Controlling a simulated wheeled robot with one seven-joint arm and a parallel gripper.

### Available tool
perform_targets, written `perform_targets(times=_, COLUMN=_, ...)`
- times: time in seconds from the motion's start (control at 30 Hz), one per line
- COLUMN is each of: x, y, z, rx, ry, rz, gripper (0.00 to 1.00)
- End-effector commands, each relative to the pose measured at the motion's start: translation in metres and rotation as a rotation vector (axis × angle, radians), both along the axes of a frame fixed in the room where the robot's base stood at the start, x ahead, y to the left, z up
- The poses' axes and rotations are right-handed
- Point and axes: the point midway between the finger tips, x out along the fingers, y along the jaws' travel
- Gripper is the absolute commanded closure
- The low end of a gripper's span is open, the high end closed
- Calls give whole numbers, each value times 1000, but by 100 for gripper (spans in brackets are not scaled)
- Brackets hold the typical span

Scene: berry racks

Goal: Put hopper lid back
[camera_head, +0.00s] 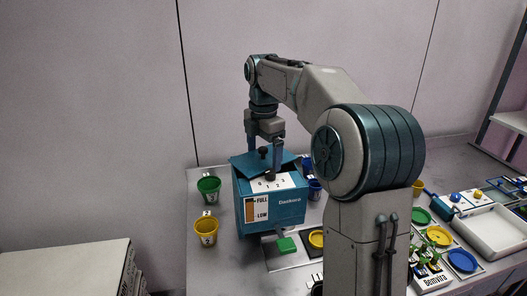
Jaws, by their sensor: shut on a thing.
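The hopper is a blue box (286,215) with a FULL/LOW gauge, a numbered dial panel and a black dial knob (271,177) on its front. The blue hopper lid (284,159), with a small black knob (263,151), is at the top of the hopper and looks tilted against it. My gripper (265,150) points down over the hopper, its two fingers either side of the lid's knob, shut on the lid. I cannot tell whether the lid touches the hopper's rim, and the exact contact at the fingertips is too small to see.
A green cup (208,189) and a yellow cup (206,232) stand left of the hopper. Blue cups are partly hidden behind my arm. A white tray (487,236) and several coloured dishes lie on the right.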

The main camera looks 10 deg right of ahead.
Motion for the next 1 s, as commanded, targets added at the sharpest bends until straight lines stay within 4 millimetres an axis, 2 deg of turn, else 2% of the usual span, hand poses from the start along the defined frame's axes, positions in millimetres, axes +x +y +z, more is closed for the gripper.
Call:
perform_targets(times=0.5, x=0, y=0, z=-4, rx=0, ry=-1, rz=0, gripper=35)
perform_targets(times=0.53, x=0, y=0, z=-3, rx=0, ry=-1, rz=0, gripper=1)
perform_targets(times=0.83, x=0, y=0, z=0, rx=0, ry=-1, rz=0, gripper=0)
perform_targets(times=1.0, x=1, y=0, z=23, rx=1, ry=-4, rz=0, gripper=0)
